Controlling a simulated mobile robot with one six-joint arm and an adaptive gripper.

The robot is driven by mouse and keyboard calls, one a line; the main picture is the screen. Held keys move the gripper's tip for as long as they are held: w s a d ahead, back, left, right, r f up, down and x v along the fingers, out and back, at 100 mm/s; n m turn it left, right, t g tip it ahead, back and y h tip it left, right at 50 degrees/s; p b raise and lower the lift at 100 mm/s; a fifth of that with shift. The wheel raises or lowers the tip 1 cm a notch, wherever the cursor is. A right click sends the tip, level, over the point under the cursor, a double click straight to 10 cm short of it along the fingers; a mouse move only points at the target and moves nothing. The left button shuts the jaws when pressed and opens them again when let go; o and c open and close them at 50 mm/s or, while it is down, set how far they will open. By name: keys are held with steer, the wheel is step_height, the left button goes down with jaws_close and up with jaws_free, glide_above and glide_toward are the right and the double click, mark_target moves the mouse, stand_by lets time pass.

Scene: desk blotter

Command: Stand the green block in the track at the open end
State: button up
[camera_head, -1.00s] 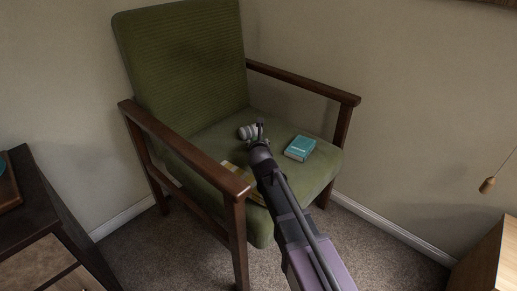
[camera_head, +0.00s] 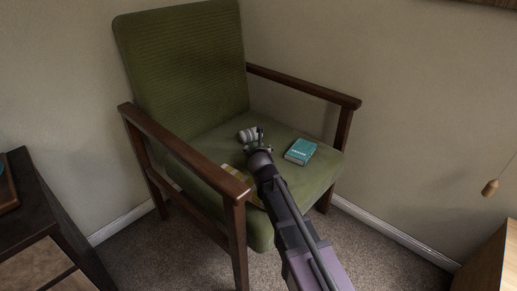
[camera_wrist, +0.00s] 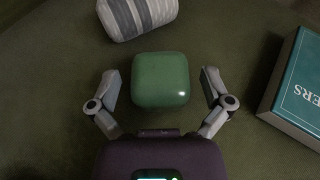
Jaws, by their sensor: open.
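The green block (camera_wrist: 160,80) is rounded and glossy and lies on the green chair seat in the wrist view. My gripper (camera_wrist: 160,76) is open, with one finger on each side of the block. A small gap shows between each finger and the block, so it is not gripped. In the head view my gripper (camera_head: 259,136) is low over the seat, and I cannot make out the block there. I cannot make out a track in either view.
A grey-and-white striped object (camera_wrist: 138,14) lies just beyond the block. A teal book (camera_wrist: 300,85) lies to the right. A yellow patterned item (camera_head: 232,171) is partly hidden at the seat's left. Wooden armrests (camera_head: 185,155) flank the green chair seat (camera_head: 220,140).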

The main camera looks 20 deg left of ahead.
steer(key=shift+r, duration=0.2)
steer(key=shift+p+v, duration=1.55)
steer(key=shift+v, duration=2.2)
steer(key=shift+r, duration=0.1)
